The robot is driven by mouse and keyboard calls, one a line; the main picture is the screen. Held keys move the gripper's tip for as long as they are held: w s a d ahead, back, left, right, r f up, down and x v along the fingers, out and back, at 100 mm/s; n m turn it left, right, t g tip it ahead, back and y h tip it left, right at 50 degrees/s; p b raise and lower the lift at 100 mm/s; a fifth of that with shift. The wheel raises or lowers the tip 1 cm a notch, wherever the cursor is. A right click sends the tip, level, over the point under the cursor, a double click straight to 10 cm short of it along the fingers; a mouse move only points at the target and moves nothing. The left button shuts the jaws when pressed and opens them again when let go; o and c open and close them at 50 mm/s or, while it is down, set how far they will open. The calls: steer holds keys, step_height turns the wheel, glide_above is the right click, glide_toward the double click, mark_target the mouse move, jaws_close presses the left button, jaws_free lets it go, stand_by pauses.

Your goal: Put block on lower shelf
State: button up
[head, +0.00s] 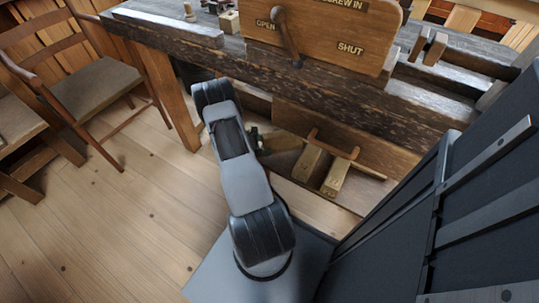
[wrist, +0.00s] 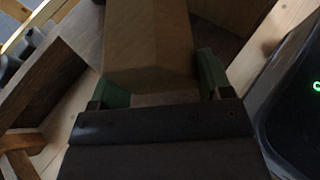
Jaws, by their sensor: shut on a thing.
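The wooden block (wrist: 148,45) is between the two green fingers of my gripper (wrist: 155,72) in the wrist view. My gripper is shut on it. In the head view my arm hides most of the gripper, and only a small dark green part (head: 256,139) shows beside the arm, under the bench. I cannot clearly make out the held block there. The lower shelf (head: 366,192) is the low board beneath the workbench, to the right of my gripper. Part of it is hidden by my arm.
Two pale wooden pieces (head: 322,172) stand at the lower shelf, below a bar handle (head: 333,145). The workbench (head: 330,95) overhangs this space, with a leg (head: 172,97) at left. A chair (head: 90,85) stands at far left. Open floor (head: 110,220) lies left of my arm.

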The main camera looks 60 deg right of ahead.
steer(key=shift+f+b, duration=0.85)
steer(key=shift+f, duration=1.95)
steer(key=shift+f, duration=0.1)
steer(key=o, duration=1.1)
